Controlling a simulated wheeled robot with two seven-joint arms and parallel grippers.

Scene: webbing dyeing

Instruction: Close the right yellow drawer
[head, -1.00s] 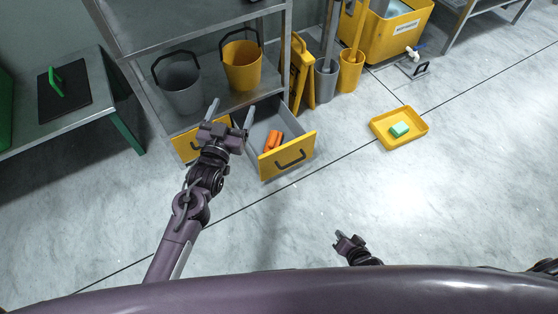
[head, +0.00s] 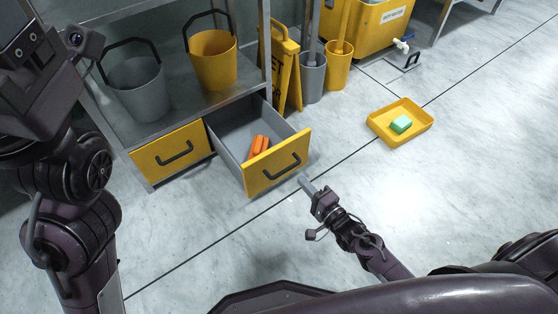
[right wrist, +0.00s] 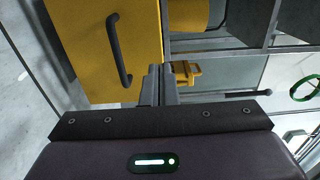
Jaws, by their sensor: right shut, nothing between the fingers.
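The right yellow drawer (head: 262,178) stands pulled out from the grey metal rack. Its yellow front and black handle (head: 282,168) face the room, and orange cylinders (head: 258,146) lie inside. My right gripper (head: 304,181) is shut and empty, just in front of the drawer front's right end. In the right wrist view the drawer front (right wrist: 85,45) fills the upper left, and the shut fingers (right wrist: 160,88) point toward its edge; I cannot tell whether they touch. My left arm's wrist and gripper body (head: 40,60) rise large at the left; its fingertips are cut off.
The left yellow drawer (head: 172,152) is shut. A grey bucket (head: 138,88) and a yellow bucket (head: 213,60) stand on the shelf above. The floor before the drawers is clear.

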